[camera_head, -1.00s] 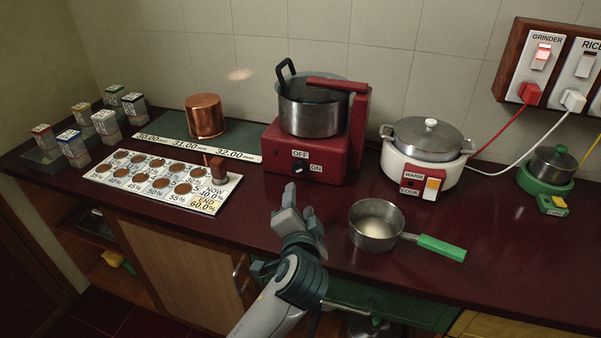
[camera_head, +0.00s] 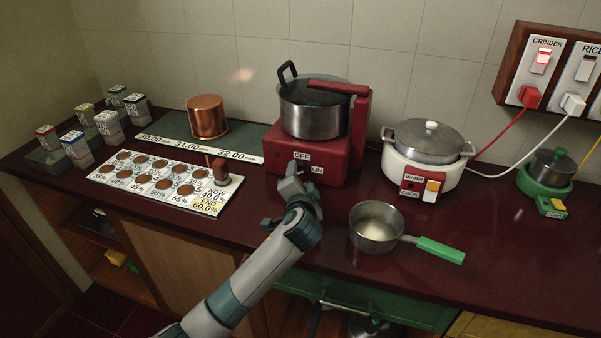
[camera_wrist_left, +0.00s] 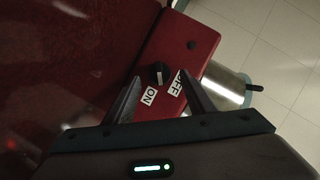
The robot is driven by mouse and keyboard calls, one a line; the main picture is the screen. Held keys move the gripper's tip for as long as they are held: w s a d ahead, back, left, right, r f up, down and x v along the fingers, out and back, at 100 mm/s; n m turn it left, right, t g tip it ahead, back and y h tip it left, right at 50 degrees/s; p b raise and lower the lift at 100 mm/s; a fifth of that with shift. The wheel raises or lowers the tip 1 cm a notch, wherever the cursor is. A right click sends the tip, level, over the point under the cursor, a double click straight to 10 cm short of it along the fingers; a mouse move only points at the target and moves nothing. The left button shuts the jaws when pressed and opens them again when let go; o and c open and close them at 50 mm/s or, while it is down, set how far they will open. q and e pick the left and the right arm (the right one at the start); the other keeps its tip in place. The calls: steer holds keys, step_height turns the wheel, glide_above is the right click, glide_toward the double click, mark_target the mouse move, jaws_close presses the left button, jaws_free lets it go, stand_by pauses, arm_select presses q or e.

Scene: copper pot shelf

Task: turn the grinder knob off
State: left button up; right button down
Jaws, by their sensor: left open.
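The red grinder (camera_head: 345,150) stands on the counter with a steel pot on top. Its front carries an OFF label (camera_head: 302,155) and an ON label (camera_head: 317,170). My left gripper (camera_head: 284,192) is open just in front of this face and hides most of the knob in the head view. In the left wrist view the black knob (camera_wrist_left: 159,74) shows beyond and between the two open fingertips, apparently not gripped. The ON label (camera_wrist_left: 149,96) and OFF label (camera_wrist_left: 178,82) lie beside it. I cannot tell which label the knob points to. My right gripper is not in view.
A saucepan (camera_head: 377,227) with a green handle stands right of my left arm. A white rice cooker (camera_head: 428,155) is right of the grinder. A white card with brown discs (camera_head: 165,180) and a copper pot (camera_head: 207,117) are left. The wall's grinder switch (camera_head: 542,60) glows red.

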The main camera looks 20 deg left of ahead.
mark_target(300, 170)
arm_select(q)
steer(key=shift+x, duration=1.15)
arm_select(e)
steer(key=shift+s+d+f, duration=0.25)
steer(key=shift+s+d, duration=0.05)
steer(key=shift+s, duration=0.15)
arm_select(q)
steer(key=c, duration=1)
steer(key=shift+c, duration=0.2)
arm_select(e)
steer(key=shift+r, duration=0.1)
